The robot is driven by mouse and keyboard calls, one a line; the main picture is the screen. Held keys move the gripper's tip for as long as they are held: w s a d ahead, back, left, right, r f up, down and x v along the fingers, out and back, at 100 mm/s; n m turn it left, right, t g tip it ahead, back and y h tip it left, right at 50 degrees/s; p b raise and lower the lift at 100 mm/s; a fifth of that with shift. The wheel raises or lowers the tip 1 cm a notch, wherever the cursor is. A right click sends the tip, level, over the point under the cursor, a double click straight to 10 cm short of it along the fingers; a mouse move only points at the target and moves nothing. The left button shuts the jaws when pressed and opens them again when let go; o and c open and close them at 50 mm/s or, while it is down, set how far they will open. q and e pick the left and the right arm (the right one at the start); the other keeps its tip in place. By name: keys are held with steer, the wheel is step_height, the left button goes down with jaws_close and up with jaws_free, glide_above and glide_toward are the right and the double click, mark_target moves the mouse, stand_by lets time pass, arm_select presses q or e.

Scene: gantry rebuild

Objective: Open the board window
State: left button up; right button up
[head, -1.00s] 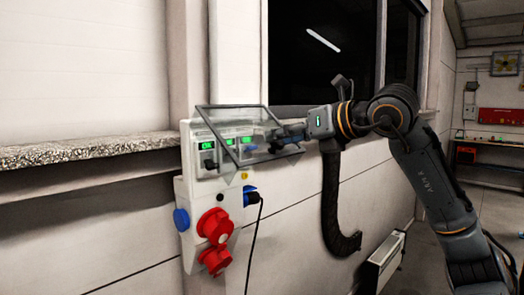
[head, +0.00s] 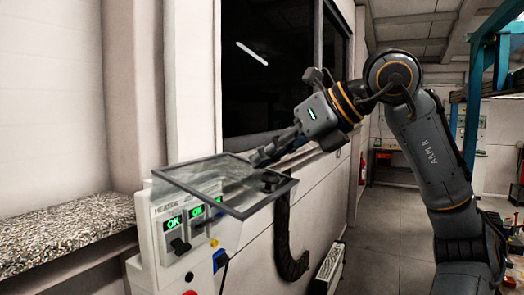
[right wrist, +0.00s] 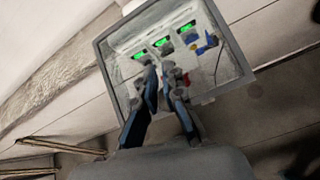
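The board window (head: 262,205), a clear pane in a dark frame, stands swung up and out from the top of the white board (head: 150,235), nearly level. Below it the board's front with green "OK" displays (head: 174,222) and black switches shows uncovered. My right gripper (head: 262,156) is at the window's far right side, its fingers close to the pane. In the right wrist view the fingers (right wrist: 161,75) overlap the pane, with the frame (right wrist: 240,68) around them. Contact and finger closure are unclear. My left gripper is out of view.
A speckled stone ledge (head: 60,238) runs along the wall left of the board. A dark wall window (head: 265,65) is behind my right arm. A white radiator (head: 329,265) stands low on the wall. Open floor (head: 385,230) lies to the right.

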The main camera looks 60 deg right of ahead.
steer(key=o, duration=0.7)
steer(key=shift+s, duration=0.15)
steer(key=shift+o, duration=0.2)
steer(key=shift+s+r, duration=0.1)
steer(key=shift+s, duration=0.1)
steer(key=shift+s+r, duration=0.2)
steer(key=a+v, duration=0.1)
steer(key=v, duration=1)
steer(key=shift+s+d, duration=0.4)
